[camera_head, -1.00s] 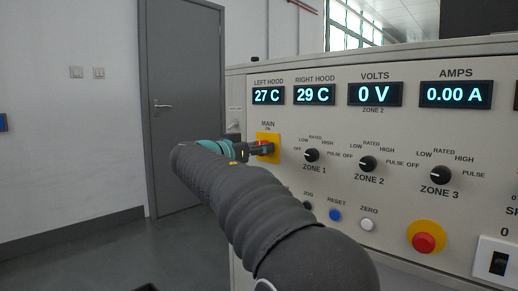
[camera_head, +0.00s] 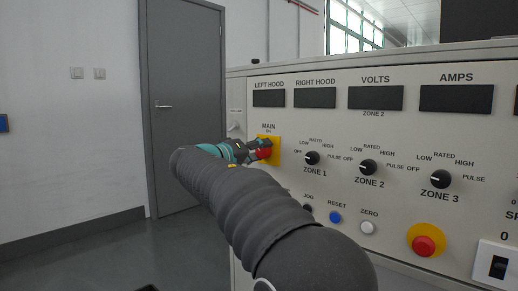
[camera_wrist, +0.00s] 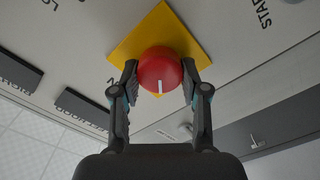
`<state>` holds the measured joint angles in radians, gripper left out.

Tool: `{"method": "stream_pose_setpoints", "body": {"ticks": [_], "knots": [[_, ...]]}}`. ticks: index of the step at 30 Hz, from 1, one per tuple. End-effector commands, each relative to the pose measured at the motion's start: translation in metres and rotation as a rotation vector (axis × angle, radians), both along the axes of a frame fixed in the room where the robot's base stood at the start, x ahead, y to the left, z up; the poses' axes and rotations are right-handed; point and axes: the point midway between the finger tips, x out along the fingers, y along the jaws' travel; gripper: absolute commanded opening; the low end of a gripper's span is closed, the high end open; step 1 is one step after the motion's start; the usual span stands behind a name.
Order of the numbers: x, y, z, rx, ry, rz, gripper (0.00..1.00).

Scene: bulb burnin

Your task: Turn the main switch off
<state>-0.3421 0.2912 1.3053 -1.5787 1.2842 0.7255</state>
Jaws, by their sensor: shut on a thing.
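The main switch is a red round knob (camera_wrist: 160,70) with a white mark, on a yellow square plate (camera_wrist: 185,33) on the panel face. In the head view the red knob (camera_head: 264,153) shows beside my gripper (camera_head: 258,146), under the label MAIN. My gripper (camera_wrist: 160,85) is shut on the knob in the wrist view, one finger on each side of it. The displays above, such as the volts display (camera_head: 375,98), are all dark. In the head view my gripper hides part of the knob and plate.
The panel holds the zone 1 knob (camera_head: 312,158), zone 2 knob (camera_head: 368,167) and zone 3 knob (camera_head: 440,179) to the right. Below are a blue reset button (camera_head: 335,216), a white zero button (camera_head: 367,227) and a red emergency button (camera_head: 424,245). A grey door (camera_head: 185,110) stands behind.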

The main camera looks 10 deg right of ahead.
Motion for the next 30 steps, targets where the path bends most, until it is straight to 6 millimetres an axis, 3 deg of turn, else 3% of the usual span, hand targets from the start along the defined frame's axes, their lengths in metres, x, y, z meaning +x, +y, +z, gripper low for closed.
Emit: {"method": "stream_pose_setpoints", "body": {"ticks": [15,30], "knots": [[0.0004,0.0006,-0.0003,-0.274,0.38,-0.001,0.1],[0.0005,0.0006,-0.0032,-0.408,0.564,-0.001,0.1]]}}
